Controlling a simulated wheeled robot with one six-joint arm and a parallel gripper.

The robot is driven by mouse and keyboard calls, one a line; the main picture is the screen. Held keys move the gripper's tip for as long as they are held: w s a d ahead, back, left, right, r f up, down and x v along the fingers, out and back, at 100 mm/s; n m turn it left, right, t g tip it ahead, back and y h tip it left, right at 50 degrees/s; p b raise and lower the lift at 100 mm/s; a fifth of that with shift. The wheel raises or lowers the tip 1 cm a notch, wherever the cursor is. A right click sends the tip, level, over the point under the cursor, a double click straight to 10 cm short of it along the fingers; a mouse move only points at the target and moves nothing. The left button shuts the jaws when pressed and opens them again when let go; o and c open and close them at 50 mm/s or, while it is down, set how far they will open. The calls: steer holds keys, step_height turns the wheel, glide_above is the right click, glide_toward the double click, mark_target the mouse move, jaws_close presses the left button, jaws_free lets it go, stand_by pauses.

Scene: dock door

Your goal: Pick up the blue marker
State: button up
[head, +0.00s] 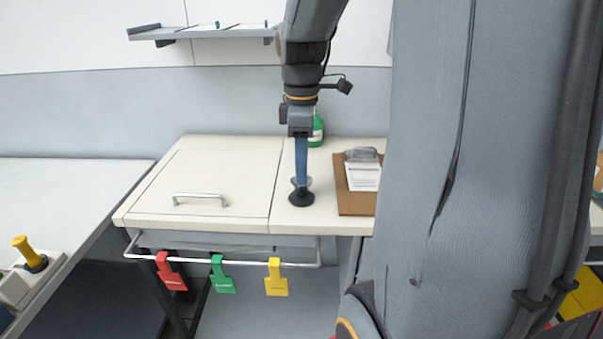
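The blue marker (301,160) appears as an upright blue shaft above the cream worktop, near its front edge. Its lower end meets a small black round base (301,198) with a greyish rim. I cannot tell whether it rests in the base or hangs just above it. My gripper (300,133) points straight down from above, and its end meets the top of the blue shaft. The fingers are seen edge-on, so I cannot tell whether they are closed on it.
A brown clipboard (353,202) with paper lies to the right. A green bottle (317,131) stands behind. A handled lid (214,184) is to the left. Red (171,273), green (222,276) and yellow (275,278) tags hang on the front rail. A wall shelf (205,32) is above.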

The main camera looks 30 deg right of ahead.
jaws_close()
step_height(320, 180, up, 10)
steer(key=shift+b, duration=0.75)
